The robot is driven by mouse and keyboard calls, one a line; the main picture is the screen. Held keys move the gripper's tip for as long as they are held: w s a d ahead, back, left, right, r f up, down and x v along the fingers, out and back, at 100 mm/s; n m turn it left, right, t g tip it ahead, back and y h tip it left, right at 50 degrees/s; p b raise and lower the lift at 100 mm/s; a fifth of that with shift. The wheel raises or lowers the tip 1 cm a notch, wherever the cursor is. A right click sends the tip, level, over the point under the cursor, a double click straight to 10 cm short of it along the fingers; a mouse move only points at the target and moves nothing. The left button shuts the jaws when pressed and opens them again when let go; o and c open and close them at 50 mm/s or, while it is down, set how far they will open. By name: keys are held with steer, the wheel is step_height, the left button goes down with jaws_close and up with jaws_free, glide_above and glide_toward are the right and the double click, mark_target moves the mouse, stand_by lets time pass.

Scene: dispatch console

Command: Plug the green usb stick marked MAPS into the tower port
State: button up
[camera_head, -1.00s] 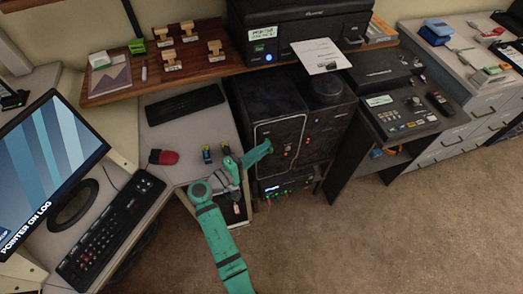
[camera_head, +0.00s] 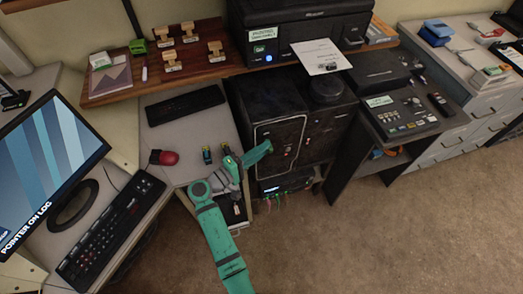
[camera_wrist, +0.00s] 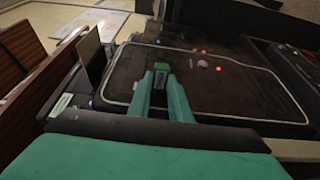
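The black tower (camera_head: 285,108) stands under the wooden shelf, its front panel edged by a pale line. The panel also fills the middle of the wrist view (camera_wrist: 190,90), with small red and blue lights. My gripper (camera_wrist: 161,78) has its teal fingers close together on a small green and dark piece, which looks like the green usb stick (camera_wrist: 161,69). Its MAPS mark cannot be read. In the head view my gripper (camera_head: 266,148) is at the left of the tower front. Whether the stick touches the panel, and which opening is the port, I cannot tell.
Two small sticks (camera_head: 207,154) (camera_head: 226,149) stand on the desk left of the tower, near a red mouse (camera_head: 164,157). A black keyboard (camera_head: 186,105) lies behind. A printer (camera_head: 305,38) and a paper sheet (camera_head: 321,57) are above. The floor at right is clear.

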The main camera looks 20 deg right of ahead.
steer(key=o, duration=0.5)
steer(key=shift+w, duration=0.1)
steer(key=v, duration=1.1)
steer(key=shift+f, duration=0.1)
